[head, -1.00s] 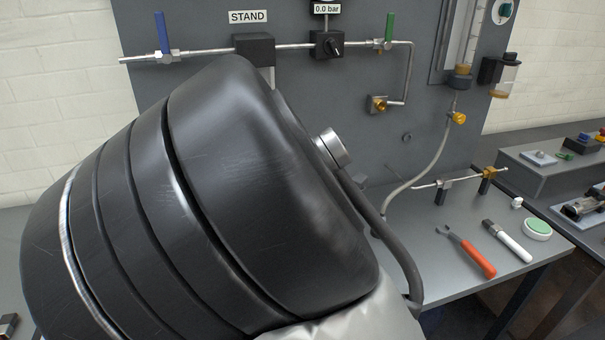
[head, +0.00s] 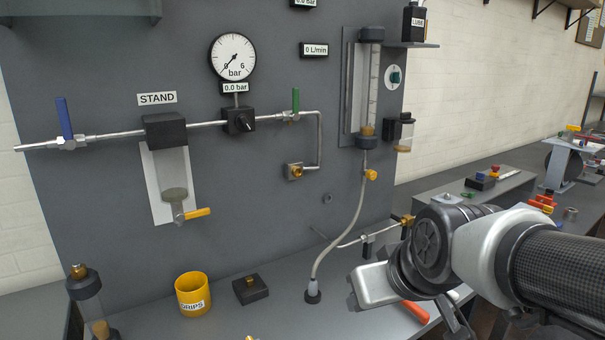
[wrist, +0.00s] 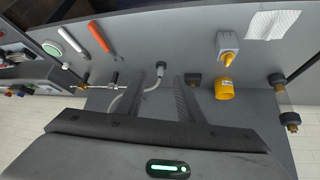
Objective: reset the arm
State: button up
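My arm (head: 470,255) reaches in from the right edge of the head view, over the right part of the bench. Its hand end is folded down, and the fingers cannot be made out clearly there. In the wrist view my gripper (wrist: 158,88) shows two dark fingers standing apart, with nothing held between them. The bench top lies beyond the fingers, with a hose foot (wrist: 160,68) and a black block (wrist: 193,80) in the background.
A grey panel carries a gauge (head: 232,56), pipes and valves. On the bench stand a yellow drips cup (head: 193,293), a black block (head: 250,289), a hose foot (head: 313,291) and a bottle (head: 85,290). An orange-handled tool (head: 414,312) lies partly behind my arm.

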jog(key=s+d+m+g+h, duration=0.2)
jog(key=s+d+m, duration=0.1)
jog(key=s, duration=0.7)
notch_tip(320, 180, up, 14)
jog(key=p, duration=1.3)
jog(key=shift+w, duration=0.15)
jog(key=shift+c, duration=0.4)
jog(key=shift+a, duration=0.15)
